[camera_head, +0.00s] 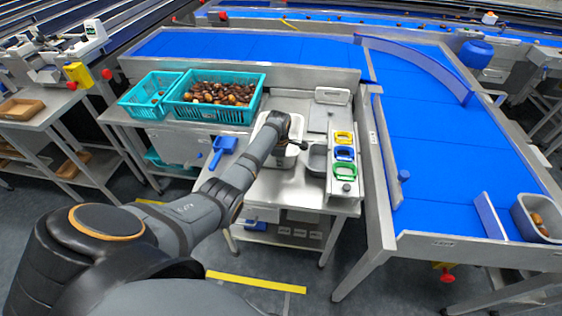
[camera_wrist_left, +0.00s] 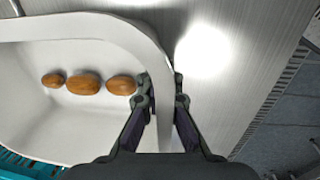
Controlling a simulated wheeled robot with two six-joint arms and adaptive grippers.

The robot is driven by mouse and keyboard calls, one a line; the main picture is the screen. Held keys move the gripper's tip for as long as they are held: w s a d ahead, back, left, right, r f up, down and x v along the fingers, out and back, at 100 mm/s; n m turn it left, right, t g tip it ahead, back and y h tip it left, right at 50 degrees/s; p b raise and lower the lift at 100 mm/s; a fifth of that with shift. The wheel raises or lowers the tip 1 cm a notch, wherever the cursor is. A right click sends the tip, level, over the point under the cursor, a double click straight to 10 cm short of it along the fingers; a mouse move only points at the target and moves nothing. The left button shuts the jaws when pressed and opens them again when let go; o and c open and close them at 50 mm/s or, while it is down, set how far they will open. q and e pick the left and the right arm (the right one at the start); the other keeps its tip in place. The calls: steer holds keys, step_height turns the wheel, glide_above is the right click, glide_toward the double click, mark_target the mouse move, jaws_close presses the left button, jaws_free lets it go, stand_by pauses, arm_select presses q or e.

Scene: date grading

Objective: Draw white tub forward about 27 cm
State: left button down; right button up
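The white tub (camera_head: 284,161) stands on the steel worktable in the head view, partly hidden behind my left arm. In the left wrist view the tub (camera_wrist_left: 85,125) fills the left side, with three brown dates (camera_wrist_left: 84,84) lying in a row inside it. My left gripper (camera_wrist_left: 162,85) straddles the tub's wall, one finger inside and one outside. The fingers are close together against the wall. In the head view the left gripper (camera_head: 302,146) is at the tub's right side, its fingers hard to make out. My right gripper is not in view.
A teal crate of dates (camera_head: 212,112) and a smaller teal crate (camera_head: 150,108) stand left of the tub. A blue scoop (camera_head: 222,148) lies nearby.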

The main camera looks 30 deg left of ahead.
arm_select(q)
steer(key=c, duration=2)
jaws_free()
steer(key=shift+a, duration=0.1)
steer(key=o, duration=0.6)
steer(key=shift+c, duration=0.2)
steer(key=r, duration=0.4)
steer(key=s+r, duration=0.1)
steer(key=r, duration=0.7)
steer(key=shift+s+d, duration=0.15)
steer(key=shift+d, duration=0.15)
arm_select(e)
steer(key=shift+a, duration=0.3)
arm_select(q)
steer(key=shift+f, duration=0.1)
